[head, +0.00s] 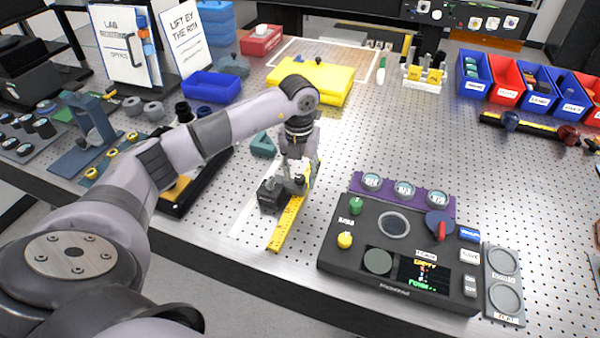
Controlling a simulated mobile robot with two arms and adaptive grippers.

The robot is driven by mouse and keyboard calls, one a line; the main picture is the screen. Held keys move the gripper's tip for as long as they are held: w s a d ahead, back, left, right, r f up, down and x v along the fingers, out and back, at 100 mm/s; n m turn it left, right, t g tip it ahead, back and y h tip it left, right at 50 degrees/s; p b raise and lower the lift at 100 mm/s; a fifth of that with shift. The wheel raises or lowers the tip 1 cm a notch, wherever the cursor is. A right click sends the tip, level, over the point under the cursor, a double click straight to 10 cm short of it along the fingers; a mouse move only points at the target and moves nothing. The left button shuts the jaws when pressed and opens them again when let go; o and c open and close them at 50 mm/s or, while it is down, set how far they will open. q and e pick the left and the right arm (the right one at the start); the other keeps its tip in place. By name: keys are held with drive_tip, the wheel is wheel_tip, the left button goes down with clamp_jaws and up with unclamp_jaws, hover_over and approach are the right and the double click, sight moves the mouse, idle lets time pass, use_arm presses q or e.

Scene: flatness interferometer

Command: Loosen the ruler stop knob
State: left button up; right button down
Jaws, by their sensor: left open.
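The yellow ruler (288,222) lies on the perforated table, running away from the front edge. A dark block (268,200) sits beside and against it on the left and looks like the ruler stop. A small grey knob-like part shows on top of the block, but my gripper partly hides this area. My left gripper (297,186) points down over the far part of the ruler, just right of the block. Its jaws are open, and I cannot tell whether a finger touches the knob. My right gripper is out of view.
A dark control console (350,262) with knobs and a screen stands close on the right. A teal triangular piece (263,145) lies behind the block. A yellow slab (312,80) is farther back.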

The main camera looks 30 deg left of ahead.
sight(299, 177)
use_arm(q)
wheel_tip(299, 177, up, 12)
idle(0.6)
drive_tip(key=shift+a, duration=0.1)
